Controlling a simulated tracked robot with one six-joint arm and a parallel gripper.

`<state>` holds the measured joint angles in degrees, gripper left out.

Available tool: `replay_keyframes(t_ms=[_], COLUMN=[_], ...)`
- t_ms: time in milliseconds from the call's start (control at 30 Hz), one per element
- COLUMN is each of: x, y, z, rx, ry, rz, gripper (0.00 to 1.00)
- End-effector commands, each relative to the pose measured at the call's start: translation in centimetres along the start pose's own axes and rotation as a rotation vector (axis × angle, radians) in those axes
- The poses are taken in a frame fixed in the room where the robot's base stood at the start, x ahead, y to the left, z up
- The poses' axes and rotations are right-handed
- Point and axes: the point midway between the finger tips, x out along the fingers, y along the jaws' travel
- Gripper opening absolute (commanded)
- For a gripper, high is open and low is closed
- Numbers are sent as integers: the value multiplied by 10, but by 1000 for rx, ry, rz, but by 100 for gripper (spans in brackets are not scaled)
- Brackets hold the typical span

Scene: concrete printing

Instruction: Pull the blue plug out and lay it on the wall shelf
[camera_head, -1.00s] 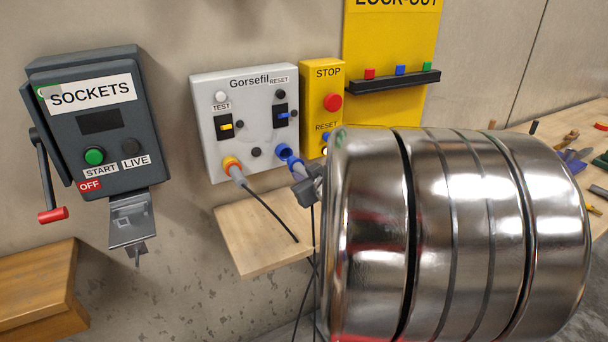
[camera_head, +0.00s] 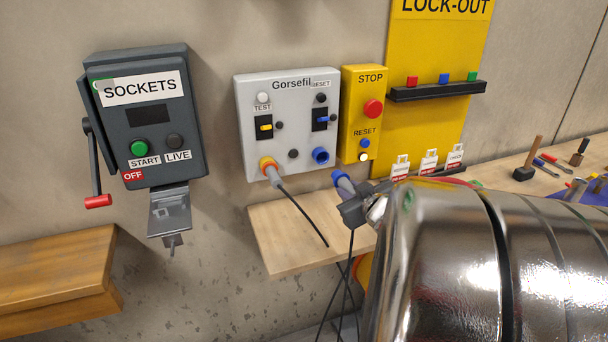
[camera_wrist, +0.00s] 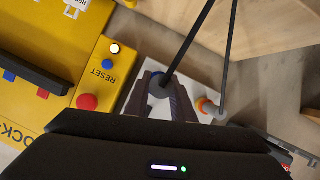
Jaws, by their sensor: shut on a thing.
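The blue plug (camera_head: 340,180) has a blue front and grey body, and is out of the blue socket (camera_head: 320,156) on the grey Gorsefil box (camera_head: 290,90). My gripper (camera_head: 353,205) is shut on the plug's body and holds it to the lower right of the socket, above the light wooden wall shelf (camera_head: 285,240). Its dark cable hangs down past the shelf. In the wrist view, my gripper's fingers (camera_wrist: 160,97) close around the plug, which is partly hidden. My shiny arm covers the shelf's right side in the head view.
An orange-yellow plug (camera_head: 269,168) sits in the box, its cable crossing above the shelf. A dark SOCKETS box (camera_head: 150,120) with a red-handled lever is at left, above a darker wooden ledge (camera_head: 45,290). A yellow STOP box (camera_head: 365,90) and tool bench (camera_head: 530,185) stand right.

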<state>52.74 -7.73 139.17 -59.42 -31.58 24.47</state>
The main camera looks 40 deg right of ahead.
Motion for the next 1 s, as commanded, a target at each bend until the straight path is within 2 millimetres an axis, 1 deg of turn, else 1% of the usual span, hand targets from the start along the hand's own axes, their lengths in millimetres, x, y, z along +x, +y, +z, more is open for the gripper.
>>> replay_keyframes(t_ms=[100,400,700,1000], x=[-3,-3,-5,-5], y=[0,-1,-13,-14], z=[1,1,-3,-3], rx=[0,0,0,1], ry=[1,1,2,1], rz=[0,0,-2,0], gripper=[0,0,0,0])
